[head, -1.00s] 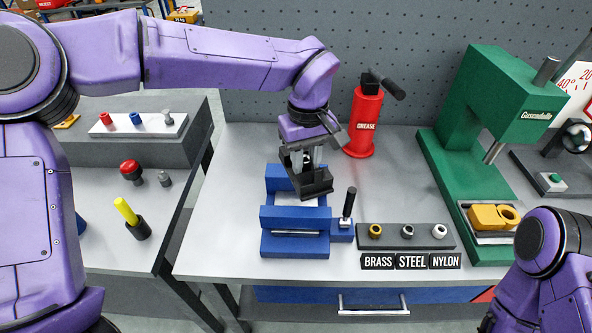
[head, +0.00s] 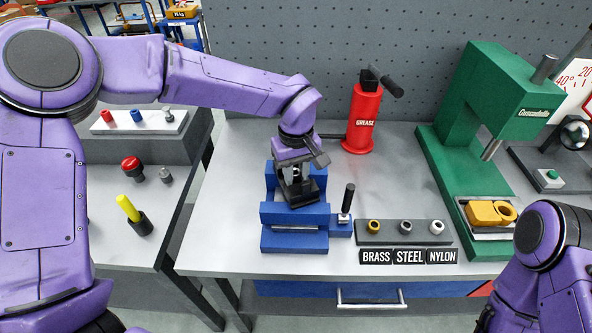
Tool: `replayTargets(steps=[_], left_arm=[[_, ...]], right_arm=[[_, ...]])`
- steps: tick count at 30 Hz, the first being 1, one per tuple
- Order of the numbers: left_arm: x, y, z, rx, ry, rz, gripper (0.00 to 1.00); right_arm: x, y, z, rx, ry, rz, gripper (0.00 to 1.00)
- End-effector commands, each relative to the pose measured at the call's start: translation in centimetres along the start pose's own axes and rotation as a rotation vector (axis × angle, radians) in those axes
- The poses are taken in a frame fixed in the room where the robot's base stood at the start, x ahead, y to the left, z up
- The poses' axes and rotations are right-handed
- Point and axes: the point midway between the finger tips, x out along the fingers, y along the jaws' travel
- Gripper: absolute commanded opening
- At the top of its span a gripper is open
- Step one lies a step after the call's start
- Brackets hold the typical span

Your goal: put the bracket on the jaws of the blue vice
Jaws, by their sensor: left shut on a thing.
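The blue vice (head: 295,240) stands near the front of the workbench, with its dark handle at its right side. My left gripper (head: 297,177) points down over the vice and is shut on the dark bracket (head: 302,197). The bracket is at the vice's jaws, behind the front jaw block; I cannot tell whether it touches them or is just above. It hides part of the vice between the jaws. Of my right arm only a purple part shows at the lower right, and its gripper is out of view.
A red grease can (head: 362,120) stands behind and right of the vice. A grey tray (head: 390,238) with brass, steel and nylon rings is close to the vice's right. A green press (head: 455,150) stands further right. The bench between vice and left edge is clear.

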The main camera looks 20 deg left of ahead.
Motion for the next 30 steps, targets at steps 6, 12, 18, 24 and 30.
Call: replayTargets(steps=[6, 12, 18, 24, 30], left_arm=[[0.1, 0.0, 0.0, 0.001, 0.000, 0.000, 0.53], [-0.1, 0.0, 0.0, 0.000, 0.001, 0.000, 0.53], [-3.5, 0.1, 0.0, 0.000, 0.001, 0.005, 0.53], [-8.9, 0.1, 0.0, -0.001, 0.002, 0.004, 0.53], [-12.2, 0.0, 0.0, -0.001, 0.000, 0.001, 0.53]], right_arm=[[0.0, 0.0, 0.0, 0.000, 0.000, 0.000, 0.43], [0.0, 0.0, 0.0, 0.000, 0.000, 0.000, 0.43], [0.4, 0.0, 0.2, 0.000, 0.000, 0.000, 0.43], [0.6, -0.1, 0.2, 0.000, 0.000, 0.000, 0.43], [0.5, -0.1, 0.2, 0.000, 0.000, 0.000, 0.43]])
